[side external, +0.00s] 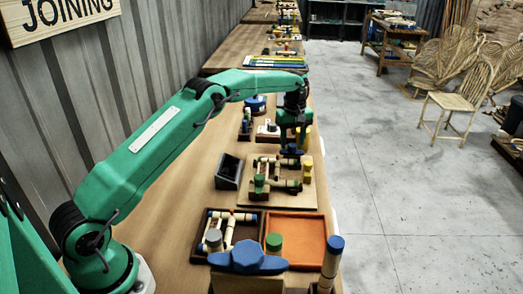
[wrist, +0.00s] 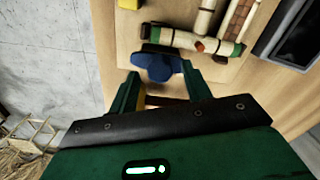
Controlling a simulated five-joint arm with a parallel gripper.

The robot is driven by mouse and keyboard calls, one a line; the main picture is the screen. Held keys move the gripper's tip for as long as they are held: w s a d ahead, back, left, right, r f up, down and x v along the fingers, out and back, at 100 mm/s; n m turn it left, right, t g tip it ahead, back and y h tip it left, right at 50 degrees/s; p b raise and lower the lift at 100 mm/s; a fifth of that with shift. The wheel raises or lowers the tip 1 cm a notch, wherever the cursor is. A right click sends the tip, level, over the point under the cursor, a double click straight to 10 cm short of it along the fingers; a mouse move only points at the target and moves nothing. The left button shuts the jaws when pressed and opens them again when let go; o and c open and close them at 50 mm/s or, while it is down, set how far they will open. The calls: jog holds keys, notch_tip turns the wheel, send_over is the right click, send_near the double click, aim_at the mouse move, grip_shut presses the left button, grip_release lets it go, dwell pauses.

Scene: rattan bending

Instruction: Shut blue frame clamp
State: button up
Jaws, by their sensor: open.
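The blue frame clamp (wrist: 158,66) has a lobed blue handle on a dark body, beside the rattan frame (wrist: 185,38) in the wrist view. In the side view the blue clamp (side external: 291,150) shows small at the far edge of the frame's board (side external: 308,198). My gripper (wrist: 160,72) is open, its two green fingers on either side of the blue handle in the wrist view. In the side view my gripper (side external: 295,128) is pointed down just above the clamp. Whether the fingers touch the handle, and the clamp's jaw position, I cannot tell.
A yellow clamp (side external: 307,168) and a green clamp (side external: 260,184) stand on the same board. A dark bin (side external: 228,171) is to its left. An orange tray (side external: 312,240) and a tray with rattan pieces (side external: 209,217) lie nearer. A large blue knob (side external: 248,258) is in front.

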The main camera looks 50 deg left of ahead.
jog(key=shift+f, duration=0.7)
jog(key=shift+c, duration=0.4)
jog(key=c, duration=0.9)
